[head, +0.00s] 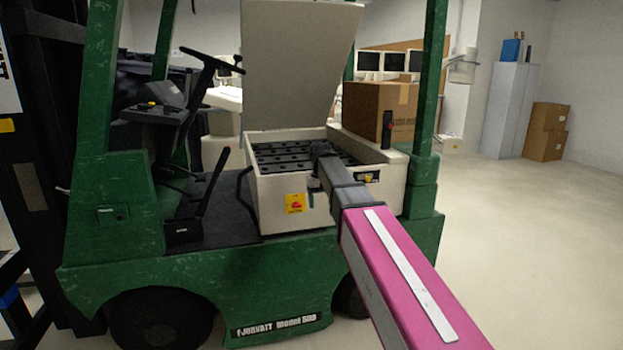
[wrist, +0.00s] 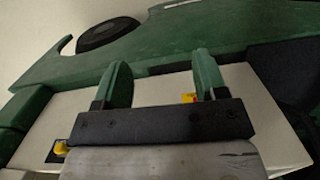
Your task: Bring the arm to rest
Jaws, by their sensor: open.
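My arm (head: 405,270), pink with a pale strip, reaches forward from the lower right towards a green forklift (head: 265,275). My gripper (head: 314,190) is at its far end, in front of the cream battery box (head: 275,205), beside the yellow and red sticker. In the wrist view my gripper (wrist: 160,75) shows two green fingers standing apart with nothing between them. Behind them are the cream box side (wrist: 165,90) and the green body. Whether the fingers touch the box cannot be told.
The box's cream lid (head: 300,65) stands raised over dark battery cells (head: 290,155). A steering wheel (head: 212,62) and green posts rise around it. A cardboard box (head: 380,110) sits behind. The floor (head: 530,220) at the right is clear.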

